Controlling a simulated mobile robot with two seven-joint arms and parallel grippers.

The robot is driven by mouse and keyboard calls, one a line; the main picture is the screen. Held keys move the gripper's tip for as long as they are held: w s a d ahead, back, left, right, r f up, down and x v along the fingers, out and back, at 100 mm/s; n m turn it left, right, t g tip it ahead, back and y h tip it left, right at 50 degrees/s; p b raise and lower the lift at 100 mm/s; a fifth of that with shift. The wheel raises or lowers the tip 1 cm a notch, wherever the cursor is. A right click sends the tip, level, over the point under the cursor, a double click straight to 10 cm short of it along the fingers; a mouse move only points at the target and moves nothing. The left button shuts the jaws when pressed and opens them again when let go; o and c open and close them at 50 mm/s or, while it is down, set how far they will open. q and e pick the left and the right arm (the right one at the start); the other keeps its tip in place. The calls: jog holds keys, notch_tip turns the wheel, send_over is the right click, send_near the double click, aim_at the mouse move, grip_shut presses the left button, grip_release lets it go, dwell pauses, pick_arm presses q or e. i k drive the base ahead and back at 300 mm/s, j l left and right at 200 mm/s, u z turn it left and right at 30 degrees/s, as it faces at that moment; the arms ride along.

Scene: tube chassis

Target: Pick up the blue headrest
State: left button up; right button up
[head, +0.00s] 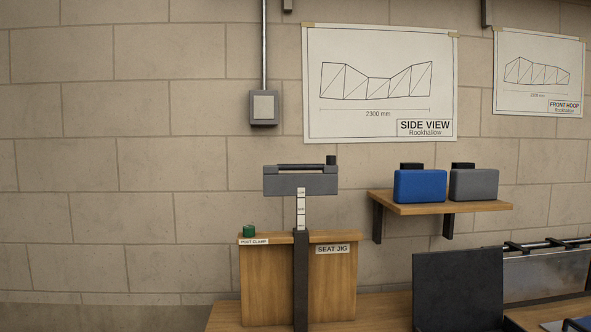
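The blue headrest (420,186) is a rounded blue block. It sits upright on a small wooden wall shelf (405,209), at its left side, with a black piece behind its top. A grey headrest (474,185) of similar shape stands close to its right on the same shelf. Neither of my grippers shows in the head view.
A wooden seat jig (335,280) with a dark post and grey top clamp (300,183) stands left of the shelf. A green knob (249,231) sits on the jig's left. A black panel (457,290) stands below the shelf. Posters hang above.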

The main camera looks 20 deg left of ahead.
aim_at(412, 183)
jog(key=i+l, duration=0.15)
jog(key=l, duration=0.25)
jog(key=i+l+u, duration=0.1)
jog(key=l, duration=0.25)
jog(key=i+l+u, duration=0.1)
jog(key=l, duration=0.3)
jog(key=i+l, duration=0.25)
jog(key=l, duration=0.15)
jog(key=i+l+u, duration=0.1)
jog(key=l, duration=0.3)
